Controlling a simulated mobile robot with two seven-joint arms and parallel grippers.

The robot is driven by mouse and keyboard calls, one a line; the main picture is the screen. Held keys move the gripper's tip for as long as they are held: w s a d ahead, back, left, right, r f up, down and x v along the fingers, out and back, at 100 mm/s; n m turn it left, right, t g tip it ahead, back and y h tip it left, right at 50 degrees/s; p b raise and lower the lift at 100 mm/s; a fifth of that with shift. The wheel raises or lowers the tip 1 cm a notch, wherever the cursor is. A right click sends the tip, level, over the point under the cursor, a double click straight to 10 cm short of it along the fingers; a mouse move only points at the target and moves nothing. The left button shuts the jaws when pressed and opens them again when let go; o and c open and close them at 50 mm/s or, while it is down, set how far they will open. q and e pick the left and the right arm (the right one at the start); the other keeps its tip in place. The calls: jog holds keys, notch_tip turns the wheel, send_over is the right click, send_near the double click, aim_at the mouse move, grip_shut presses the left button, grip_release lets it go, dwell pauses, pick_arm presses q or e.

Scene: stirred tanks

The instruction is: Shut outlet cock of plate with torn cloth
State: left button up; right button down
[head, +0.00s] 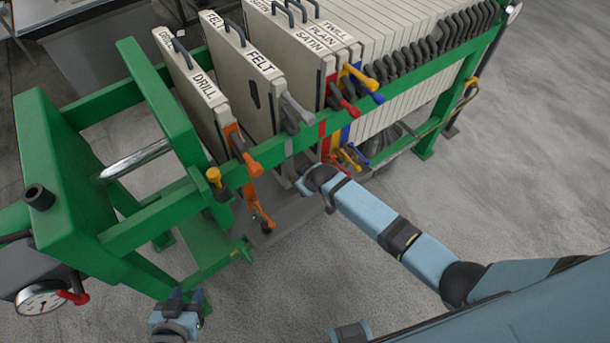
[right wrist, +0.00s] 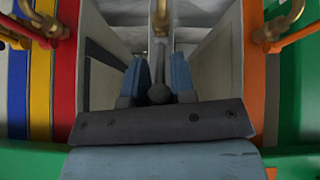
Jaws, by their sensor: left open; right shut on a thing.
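The FELT plate (head: 240,75) hangs in the green press frame, with a dark torn-looking hole (head: 256,95) in its face. A grey-handled cock (head: 296,110) is at its upper corner. My right gripper (head: 303,183) reaches below the green rail to the foot of this plate. In the right wrist view its blue fingers (right wrist: 158,82) are shut around a dark ball-ended handle (right wrist: 158,94), below a brass cock body (right wrist: 160,22). In the head view that lower handle is mostly hidden by the gripper. My left gripper (head: 186,296) is open and empty, low at the front.
Left of it stands the DRILL plate (head: 200,85), with an orange lower cock (head: 264,218). Right are SATIN, PLAIN and TWILL plates (head: 315,40) with red, yellow and blue cocks. The green rail (head: 390,95) crosses above my right gripper. The floor at right is clear.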

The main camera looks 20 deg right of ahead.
jog(key=shift+w+a+r+p, duration=0.1)
jog(key=shift+w+r+p, duration=0.25)
jog(key=shift+r, duration=0.1)
jog(key=shift+w, duration=0.15)
jog(key=c, duration=0.9)
grip_release()
jog(key=shift+c, duration=0.2)
jog(key=shift+f, duration=0.1)
jog(key=shift+s+r, duration=0.3)
jog(key=shift+s, duration=0.05)
jog(key=p+v, duration=0.1)
jog(key=v, duration=1.2)
